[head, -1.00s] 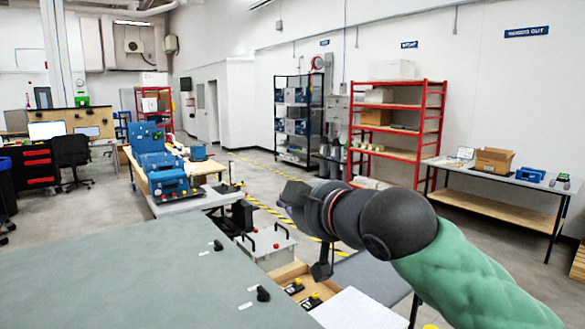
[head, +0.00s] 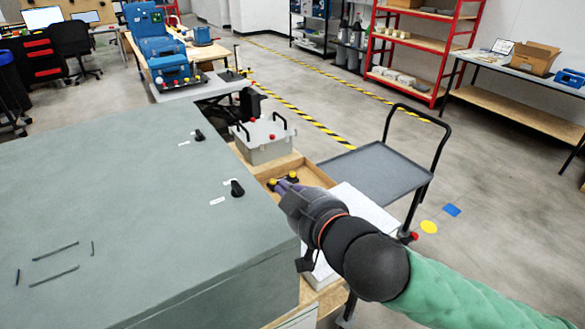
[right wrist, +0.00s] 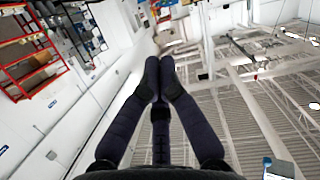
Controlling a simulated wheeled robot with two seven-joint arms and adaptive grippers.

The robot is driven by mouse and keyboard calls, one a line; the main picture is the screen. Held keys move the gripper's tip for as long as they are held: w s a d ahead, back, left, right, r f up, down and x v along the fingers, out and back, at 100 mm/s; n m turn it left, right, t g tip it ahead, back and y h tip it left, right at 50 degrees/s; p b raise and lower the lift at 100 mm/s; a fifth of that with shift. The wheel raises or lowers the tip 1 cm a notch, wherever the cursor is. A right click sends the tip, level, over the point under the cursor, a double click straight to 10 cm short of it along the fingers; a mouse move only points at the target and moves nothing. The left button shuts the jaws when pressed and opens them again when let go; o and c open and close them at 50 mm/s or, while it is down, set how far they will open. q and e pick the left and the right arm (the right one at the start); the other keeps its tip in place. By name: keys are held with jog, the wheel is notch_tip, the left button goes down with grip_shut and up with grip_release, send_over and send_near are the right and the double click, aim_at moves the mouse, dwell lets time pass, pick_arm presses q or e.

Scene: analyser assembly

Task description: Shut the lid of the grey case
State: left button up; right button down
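A large grey case (head: 130,205) fills the lower left of the head view. Its broad flat top carries two black knobs (head: 237,188) near the right edge and thin dark slots at the lower left. I see no raised lid on it. My right gripper (head: 284,187) is just right of the case, its fingers pointing away from me. In the right wrist view the two dark fingers (right wrist: 160,75) meet at their tips with nothing visible between them. My left gripper is not in view.
A smaller grey box (head: 264,142) with black handles stands beyond the gripper, beside a shallow wooden tray (head: 312,172). A grey cart (head: 375,170) stands to the right. Open floor lies behind it, with a red shelf (head: 440,60) and a bench at the wall.

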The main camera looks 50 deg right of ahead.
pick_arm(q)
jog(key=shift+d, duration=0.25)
pick_arm(e)
jog(key=shift+f, duration=0.45)
